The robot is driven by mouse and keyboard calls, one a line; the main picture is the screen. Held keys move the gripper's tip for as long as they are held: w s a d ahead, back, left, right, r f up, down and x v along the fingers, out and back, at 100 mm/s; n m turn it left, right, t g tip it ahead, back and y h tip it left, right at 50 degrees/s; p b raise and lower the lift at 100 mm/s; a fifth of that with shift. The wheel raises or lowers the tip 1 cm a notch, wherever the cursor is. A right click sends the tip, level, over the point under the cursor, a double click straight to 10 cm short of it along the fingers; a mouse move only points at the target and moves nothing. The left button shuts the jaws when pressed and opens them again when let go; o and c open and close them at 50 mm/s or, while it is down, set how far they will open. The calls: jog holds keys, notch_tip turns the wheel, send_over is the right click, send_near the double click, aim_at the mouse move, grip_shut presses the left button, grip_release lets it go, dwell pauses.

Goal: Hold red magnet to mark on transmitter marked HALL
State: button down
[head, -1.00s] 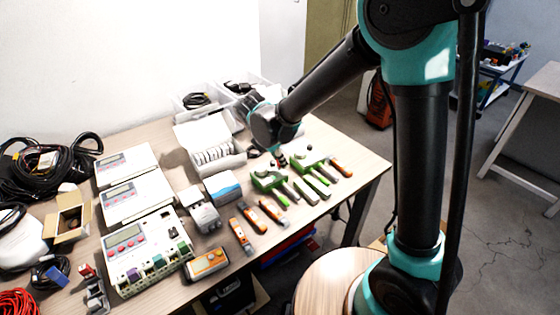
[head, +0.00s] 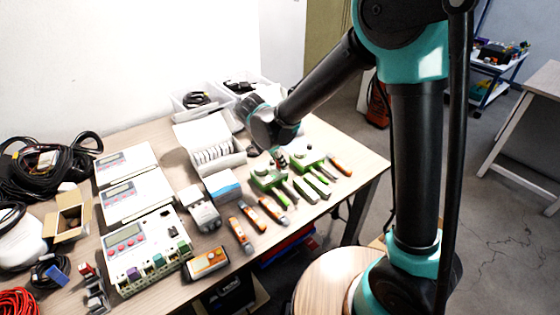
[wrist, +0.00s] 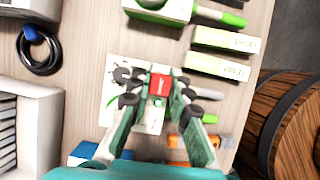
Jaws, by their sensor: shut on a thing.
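My gripper (wrist: 158,92) is shut on a small red magnet (wrist: 160,84) with a pale mark on its top, seen in the wrist view. Below and beside it lies a white, flat-faced device with green parts (wrist: 118,72), partly hidden by the fingers. I cannot tell whether the magnet touches it. In the head view my gripper (head: 280,160) is small and low over the table, beside two green-and-white devices, a nearer one (head: 266,180) and a farther one (head: 307,164). I cannot read a HALL label on any of them.
Labelled green-edged bars (wrist: 225,40) lie right of the gripper in the wrist view. Orange tools (head: 240,232) lie nearer on the table. A white tray with rows of slots (head: 215,150) and a blue-and-white box (head: 223,187) stand left of the gripper. The table's right edge is close.

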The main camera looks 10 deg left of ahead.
jog(key=shift+f, duration=0.45)
dwell(0.5)
dwell(2.4)
jog(key=shift+r, duration=3.5)
